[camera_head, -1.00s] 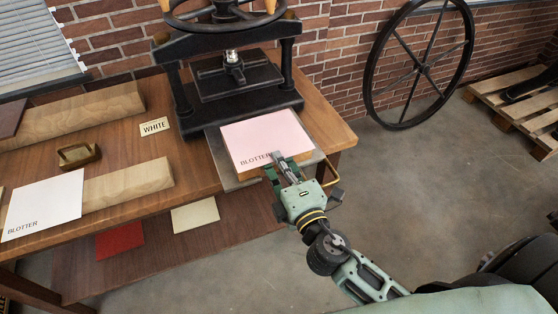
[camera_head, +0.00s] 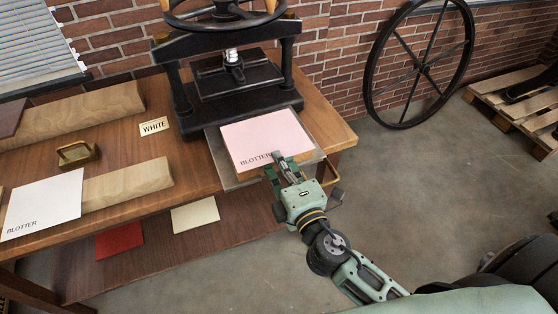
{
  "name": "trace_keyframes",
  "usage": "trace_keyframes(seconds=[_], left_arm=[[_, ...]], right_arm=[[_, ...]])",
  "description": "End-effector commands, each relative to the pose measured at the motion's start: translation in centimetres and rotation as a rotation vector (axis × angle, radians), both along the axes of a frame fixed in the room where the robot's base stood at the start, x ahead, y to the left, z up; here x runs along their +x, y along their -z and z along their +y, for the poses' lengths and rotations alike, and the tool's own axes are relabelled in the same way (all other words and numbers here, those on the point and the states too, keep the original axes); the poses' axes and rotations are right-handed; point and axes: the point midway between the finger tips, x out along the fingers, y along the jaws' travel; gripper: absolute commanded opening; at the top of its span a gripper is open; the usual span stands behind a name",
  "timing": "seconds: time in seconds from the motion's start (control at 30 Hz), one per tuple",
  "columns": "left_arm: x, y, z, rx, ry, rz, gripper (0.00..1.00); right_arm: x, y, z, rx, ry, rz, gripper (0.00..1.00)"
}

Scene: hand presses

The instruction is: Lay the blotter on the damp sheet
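A pink blotter (camera_head: 262,134), marked BLOTTER along its near edge, lies roughly flat at the front of the black press, over a wooden-edged stack on a grey plate (camera_head: 222,162). My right gripper (camera_head: 279,158) is at the blotter's near edge, its grey fingertips close together on that edge. Another blotter, white and also marked BLOTTER (camera_head: 42,205), lies at the left, partly on a wooden block. No damp sheet shows; whatever is under the pink blotter is hidden. My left gripper is out of view.
The black press (camera_head: 235,82) stands behind the pink blotter. A WHITE label (camera_head: 154,126), a brass-coloured holder (camera_head: 78,154) and wooden blocks (camera_head: 127,184) are on the table. Red (camera_head: 119,240) and cream (camera_head: 195,214) sheets lie on the lower shelf.

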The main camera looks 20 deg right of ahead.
Motion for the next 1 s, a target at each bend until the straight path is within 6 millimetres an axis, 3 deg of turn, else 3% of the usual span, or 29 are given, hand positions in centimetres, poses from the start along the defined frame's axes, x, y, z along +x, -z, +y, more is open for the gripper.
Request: trace_keyframes(seconds=[0.47,0.73,1.0], left_arm=[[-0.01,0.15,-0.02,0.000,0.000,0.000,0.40],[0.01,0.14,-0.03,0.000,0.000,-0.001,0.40],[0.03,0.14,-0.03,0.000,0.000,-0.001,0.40]], right_arm=[[-0.01,0.10,0.01,0.001,0.000,0.000,0.00],[-0.01,0.11,0.00,0.001,0.000,0.000,0.25],[-0.01,0.11,0.00,0.000,0.000,0.000,0.29]])
